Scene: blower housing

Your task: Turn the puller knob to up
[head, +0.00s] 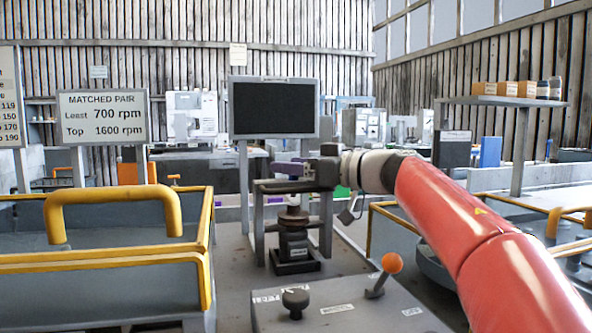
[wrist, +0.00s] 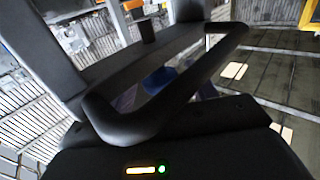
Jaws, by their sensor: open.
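A dark round knob (head: 295,300) stands on the sloped grey console (head: 345,312) at the bottom of the head view, with small white labels beside it. Which way it is set I cannot tell. I take it for the puller knob, but its labels are too small to read surely. My gripper (head: 290,170) is at the middle of the head view, well above and beyond the knob, over a dark stand. It points left, is open, and I see nothing held. In the wrist view dark bars fill much of the picture; the knob cannot be made out there.
A lever with an orange ball (head: 391,263) rises from the console, right of the knob. A dark upright device (head: 293,242) stands behind the console, below my gripper. A yellow-railed grey bin (head: 110,262) is at left. A dark screen (head: 274,108) stands behind.

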